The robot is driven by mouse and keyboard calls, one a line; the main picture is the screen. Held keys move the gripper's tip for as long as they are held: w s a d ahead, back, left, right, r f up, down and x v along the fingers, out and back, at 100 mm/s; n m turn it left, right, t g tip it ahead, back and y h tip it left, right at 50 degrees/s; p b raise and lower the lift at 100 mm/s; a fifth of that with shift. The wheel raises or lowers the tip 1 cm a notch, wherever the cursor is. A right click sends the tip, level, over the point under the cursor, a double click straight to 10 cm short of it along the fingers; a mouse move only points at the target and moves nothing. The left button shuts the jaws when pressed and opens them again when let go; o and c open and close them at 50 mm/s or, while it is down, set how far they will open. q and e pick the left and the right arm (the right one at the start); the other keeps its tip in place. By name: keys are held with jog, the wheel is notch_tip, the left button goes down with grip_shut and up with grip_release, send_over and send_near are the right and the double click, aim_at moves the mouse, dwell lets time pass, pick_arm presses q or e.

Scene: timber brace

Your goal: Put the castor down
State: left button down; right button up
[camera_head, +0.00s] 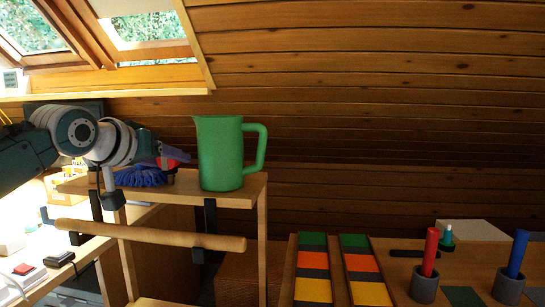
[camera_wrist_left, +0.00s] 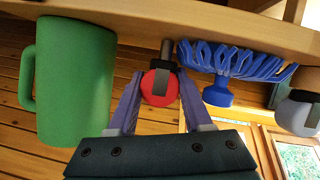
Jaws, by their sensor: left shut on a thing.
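The castor (camera_wrist_left: 158,88) has a red wheel, a dark fork and a grey stem. My left gripper (camera_wrist_left: 159,92) is shut on it, with a purple finger on each side of the wheel. In the head view the castor (camera_head: 174,154) is a small red patch, mostly hidden by my left gripper (camera_head: 170,160). It is at the wooden shelf (camera_head: 240,197), between a green jug (camera_head: 219,155) and a blue bristled brush (camera_head: 141,177). I cannot tell whether the castor touches the shelf. My right gripper is not in view.
The jug, also in the left wrist view (camera_wrist_left: 75,80), stands close to one side; the brush (camera_wrist_left: 233,62) is close on the other. A wooden rod (camera_head: 150,235) hangs below the shelf front. Trays of coloured tiles (camera_head: 312,262) and cups holding red and blue cylinders stand right.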

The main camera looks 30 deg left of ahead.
pick_arm(q)
jog(key=shift+f, duration=0.1)
jog(key=c, duration=0.6)
grip_release()
jog(key=shift+s+d+r, duration=0.1)
jog(key=shift+s+r, duration=0.25)
jog(key=shift+s, duration=0.1)
jog(key=p+v, duration=0.2)
jog(key=v, duration=0.9)
jog(key=s+d+f+m+g+h, duration=0.1)
jog(key=s+d+f+m+g, duration=0.15)
jog(key=s+d+f, duration=0.45)
jog(key=s+d+f+m+g+h, duration=0.15)
jog(key=s+d+f+g, duration=0.35)
jog(key=f, duration=0.5)
jog(key=s+d+f+m+g, duration=0.2)
jog(key=s+d+f+m, duration=0.1)
jog(key=s+d, duration=0.7)
jog(key=shift+s+f+m, duration=0.3)
jog(key=shift+f, duration=0.1)
